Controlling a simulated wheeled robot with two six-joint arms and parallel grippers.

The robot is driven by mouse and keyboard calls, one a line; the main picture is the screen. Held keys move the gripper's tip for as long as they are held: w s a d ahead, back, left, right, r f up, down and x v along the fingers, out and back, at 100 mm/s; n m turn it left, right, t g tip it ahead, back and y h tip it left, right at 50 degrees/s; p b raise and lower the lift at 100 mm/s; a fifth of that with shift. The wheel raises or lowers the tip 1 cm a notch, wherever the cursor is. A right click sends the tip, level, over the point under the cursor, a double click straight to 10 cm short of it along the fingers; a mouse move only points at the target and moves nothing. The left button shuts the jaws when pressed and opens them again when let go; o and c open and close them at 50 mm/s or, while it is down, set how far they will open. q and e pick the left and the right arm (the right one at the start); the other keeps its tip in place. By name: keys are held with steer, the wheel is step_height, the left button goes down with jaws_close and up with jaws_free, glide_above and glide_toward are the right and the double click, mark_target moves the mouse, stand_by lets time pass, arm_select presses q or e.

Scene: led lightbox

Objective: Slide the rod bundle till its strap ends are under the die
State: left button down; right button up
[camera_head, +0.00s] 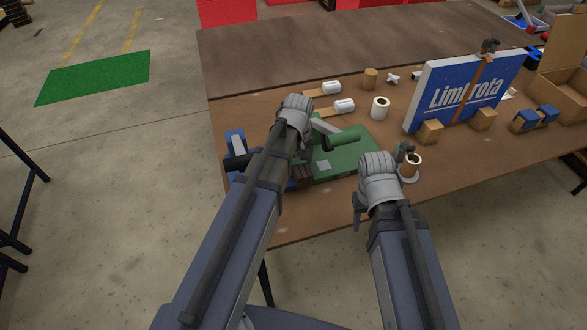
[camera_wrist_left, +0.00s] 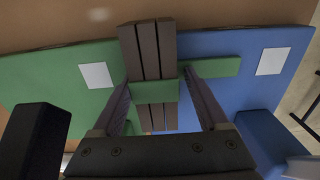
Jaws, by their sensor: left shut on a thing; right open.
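The rod bundle (camera_wrist_left: 150,45), dark brown bars side by side, lies across a green plate (camera_wrist_left: 45,85) and a blue plate (camera_wrist_left: 225,100) in the left wrist view. A green strip (camera_wrist_left: 155,92) crosses the bars. My left gripper (camera_wrist_left: 157,82) is shut on the bundle, one finger on each side. In the head view its wrist hides most of the bundle. A green press (camera_head: 350,160) with a green cylinder stands right of my left gripper. I cannot make out the die or the strap ends. My right gripper (camera_head: 382,180) is open, beside a small tan roll (camera_head: 411,166).
A blue lettered lightbox (camera_head: 440,88) on wooden blocks and a cardboard box (camera_head: 560,85) are at right. The table's front edge is bare.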

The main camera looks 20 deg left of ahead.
arm_select(q)
steer(key=shift+s+a+f, duration=0.1)
steer(key=shift+s+a, duration=0.05)
steer(key=shift+s, duration=0.25)
steer(key=shift+s+a+f, duration=0.1)
steer(key=shift+s, duration=0.3)
steer(key=shift+s+a, duration=0.5)
steer(key=shift+a, duration=0.25)
steer(key=shift+s+a, duration=0.45)
steer(key=shift+a, duration=0.35)
steer(key=shift+s+a, duration=0.5)
steer(key=shift+a, duration=0.35)
arm_select(e)
steer(key=shift+d+f, duration=0.2)
steer(key=shift+f, duration=0.1)
arm_select(q)
steer(key=shift+a, duration=0.75)
steer(key=shift+w, duration=0.1)
steer(key=shift+w, duration=0.1)
arm_select(e)
steer(key=shift+r, duration=0.1)
